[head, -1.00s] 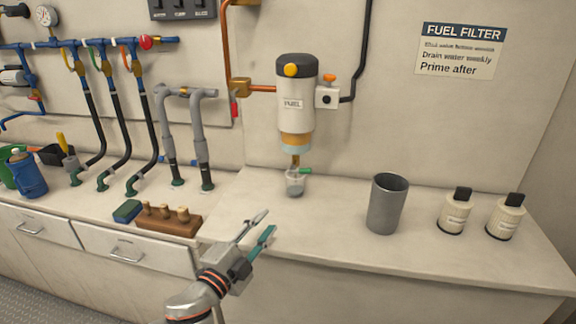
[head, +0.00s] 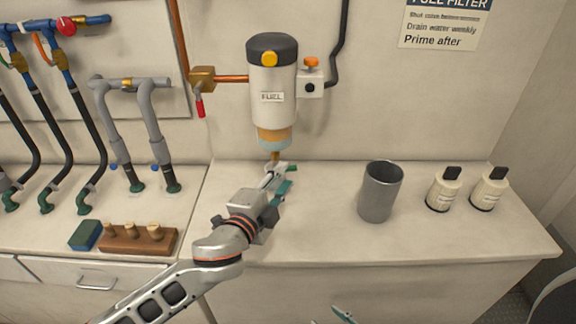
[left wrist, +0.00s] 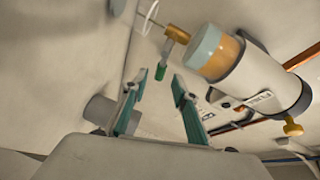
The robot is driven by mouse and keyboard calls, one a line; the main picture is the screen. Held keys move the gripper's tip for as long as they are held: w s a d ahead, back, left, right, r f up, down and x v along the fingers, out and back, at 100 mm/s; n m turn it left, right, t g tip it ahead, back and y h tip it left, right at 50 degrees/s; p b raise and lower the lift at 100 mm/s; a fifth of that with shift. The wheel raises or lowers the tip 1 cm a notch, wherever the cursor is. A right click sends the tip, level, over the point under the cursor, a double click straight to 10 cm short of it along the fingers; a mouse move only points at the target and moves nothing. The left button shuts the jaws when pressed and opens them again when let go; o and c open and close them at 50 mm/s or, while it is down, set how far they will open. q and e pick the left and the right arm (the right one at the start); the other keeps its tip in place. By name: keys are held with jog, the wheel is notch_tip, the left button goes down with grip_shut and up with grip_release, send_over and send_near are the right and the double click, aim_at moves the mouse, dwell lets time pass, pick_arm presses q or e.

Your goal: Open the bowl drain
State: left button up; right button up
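The fuel filter (head: 272,85) hangs on the wall, with a pale clear bowl (head: 274,140) at its lower end. The brass bowl drain (head: 275,156) sticks out below it. In the left wrist view the drain (left wrist: 176,34) carries a lever with a green tip (left wrist: 161,72). My left gripper (head: 284,178) is open just below the drain and hides the lever in the head view. In the left wrist view the green tip is just beyond the gap between its fingertips (left wrist: 158,80), with no contact visible. A teal fingertip of my right gripper (head: 343,314) shows at the bottom edge.
A grey cup (head: 380,192) and two filter cartridges (head: 444,190) (head: 489,189) stand on the counter to the right. A brown block with pegs (head: 138,240) and a blue-green sponge (head: 85,235) lie left. A valve with an orange knob (head: 311,80) sits beside the filter.

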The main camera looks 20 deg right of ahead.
aim_at(288, 171)
pick_arm(q)
jog(key=shift+x, duration=2.6)
grip_shut()
